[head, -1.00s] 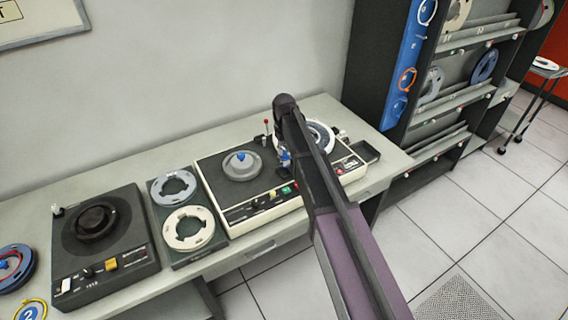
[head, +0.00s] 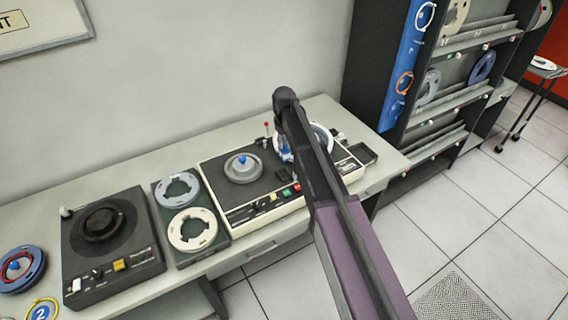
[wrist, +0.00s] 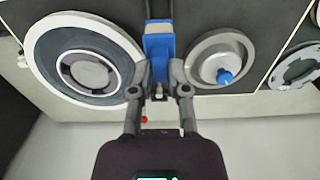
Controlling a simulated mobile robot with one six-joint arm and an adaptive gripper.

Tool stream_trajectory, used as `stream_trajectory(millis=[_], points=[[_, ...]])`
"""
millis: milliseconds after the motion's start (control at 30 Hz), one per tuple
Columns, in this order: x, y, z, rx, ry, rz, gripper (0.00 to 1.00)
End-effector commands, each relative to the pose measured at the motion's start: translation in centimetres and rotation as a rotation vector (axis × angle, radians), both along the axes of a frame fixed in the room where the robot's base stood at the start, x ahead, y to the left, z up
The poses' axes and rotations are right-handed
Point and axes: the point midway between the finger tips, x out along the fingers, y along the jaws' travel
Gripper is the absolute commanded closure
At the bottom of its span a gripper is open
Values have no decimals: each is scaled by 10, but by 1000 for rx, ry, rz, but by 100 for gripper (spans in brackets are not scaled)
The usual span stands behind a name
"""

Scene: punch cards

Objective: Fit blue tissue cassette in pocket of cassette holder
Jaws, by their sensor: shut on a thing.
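My gripper (wrist: 158,78) is shut on a blue block-like piece (wrist: 158,46), seen between the fingertips in the wrist view. It sits over the tape deck (head: 250,207), between a white-rimmed reel (wrist: 42,58) on the left and a grey hub with a blue knob (wrist: 224,77) on the right. In the head view, a bit of blue (head: 284,150) shows beside my arm, which hides most of the gripper. I cannot tell whether the blue piece touches the deck. I cannot make out a cassette holder with a pocket.
A dark tape deck (head: 140,268) stands on the left of the grey bench (head: 130,165). A panel with two reels (head: 180,187) lies between the decks. A small dark tray (head: 362,153) is at the right end. A reel rack (head: 440,130) stands to the right; bare wall is behind.

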Motion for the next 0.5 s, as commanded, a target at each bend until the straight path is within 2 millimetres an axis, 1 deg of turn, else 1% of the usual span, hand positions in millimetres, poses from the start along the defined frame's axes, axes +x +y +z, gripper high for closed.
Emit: stream_trajectory(millis=[33,200,500], points=[[0,0,8,0,0,0,100],[0,0,17,0,0,0,100],[0,0,18,0,0,0,100]])
